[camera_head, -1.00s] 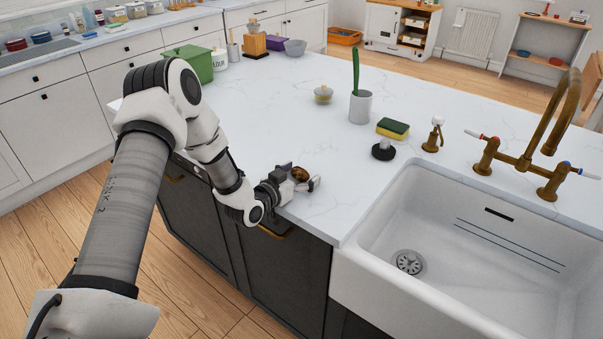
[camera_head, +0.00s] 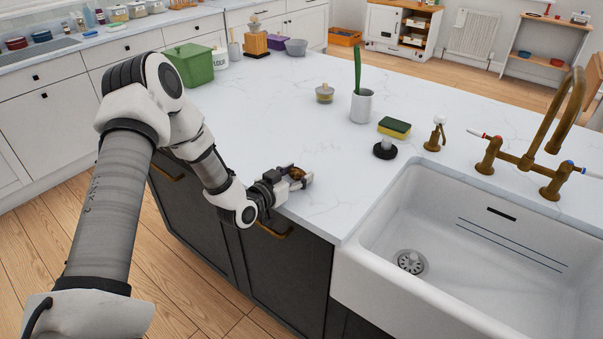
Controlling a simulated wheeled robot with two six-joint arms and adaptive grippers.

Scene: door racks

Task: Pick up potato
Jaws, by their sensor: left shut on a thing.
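The brown potato (camera_head: 296,173) is between the fingers of my left gripper (camera_head: 298,178), near the front edge of the white marble counter (camera_head: 330,150). The left gripper is shut on it, and the fingers partly hide the potato. I cannot tell whether the potato is touching the counter or just above it. My right gripper is not in view.
A white sink (camera_head: 470,240) with a brass tap (camera_head: 530,150) lies to the right. A sponge (camera_head: 394,127), a black round stand (camera_head: 385,149), a grey cup (camera_head: 361,105) and a small lidded jar (camera_head: 324,93) stand behind. A green box (camera_head: 190,65) is at the back left.

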